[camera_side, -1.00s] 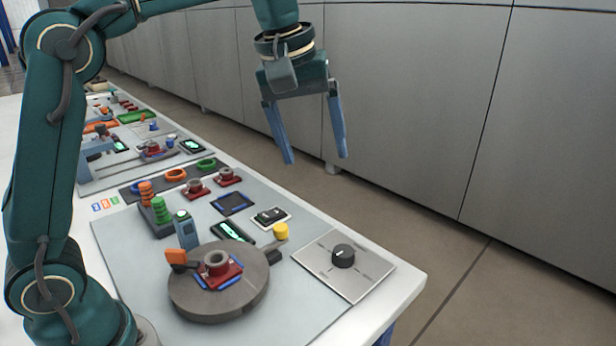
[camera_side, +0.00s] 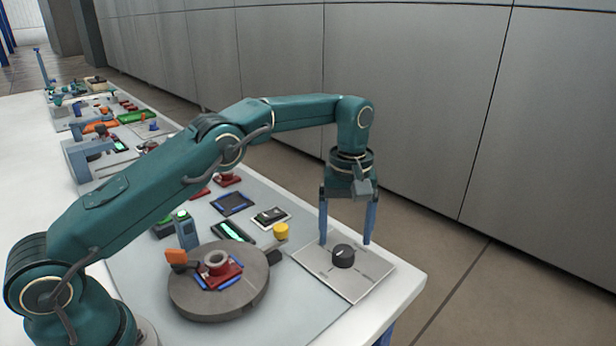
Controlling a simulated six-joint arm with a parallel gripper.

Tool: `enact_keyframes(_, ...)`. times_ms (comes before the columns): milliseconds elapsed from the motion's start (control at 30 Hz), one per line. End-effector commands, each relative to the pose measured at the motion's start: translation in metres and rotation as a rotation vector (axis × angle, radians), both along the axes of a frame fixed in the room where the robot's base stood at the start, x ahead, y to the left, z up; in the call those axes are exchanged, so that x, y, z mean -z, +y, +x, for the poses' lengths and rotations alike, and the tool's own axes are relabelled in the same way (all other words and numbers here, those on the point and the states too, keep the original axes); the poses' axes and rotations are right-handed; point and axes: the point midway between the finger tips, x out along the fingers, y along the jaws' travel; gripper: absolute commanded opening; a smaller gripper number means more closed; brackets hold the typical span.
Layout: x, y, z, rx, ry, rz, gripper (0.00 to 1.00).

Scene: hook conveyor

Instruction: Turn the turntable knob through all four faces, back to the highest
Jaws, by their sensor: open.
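The black knob (camera_side: 344,256) stands on a light square plate (camera_side: 349,284) at the table's front right corner. The grey round turntable (camera_side: 216,307) is to its left, with a red piece (camera_side: 219,273) with a grey ring on top. My gripper (camera_side: 346,242) points straight down over the knob's plate. Its two blue fingers are spread wide and hold nothing. The fingertips are just above and around or behind the knob; I cannot tell the exact depth.
A yellow cylinder (camera_side: 281,231) and a small black-and-white switch box (camera_side: 271,216) are left of my gripper. An orange-topped lever (camera_side: 177,256) sits at the turntable's edge. A blue-grey post (camera_side: 186,232) stands behind it. The plate lies close to the table's right edge.

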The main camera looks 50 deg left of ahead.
Motion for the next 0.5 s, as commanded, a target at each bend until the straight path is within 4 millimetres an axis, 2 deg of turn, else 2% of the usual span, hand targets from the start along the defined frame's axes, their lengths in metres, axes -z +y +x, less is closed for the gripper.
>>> enact_keyframes(233,0.026,0.000,-0.001,0.000,0.003,0.000,0.83)
enact_keyframes(500,0.033,0.000,0.000,0.000,-0.001,0.000,0.83)
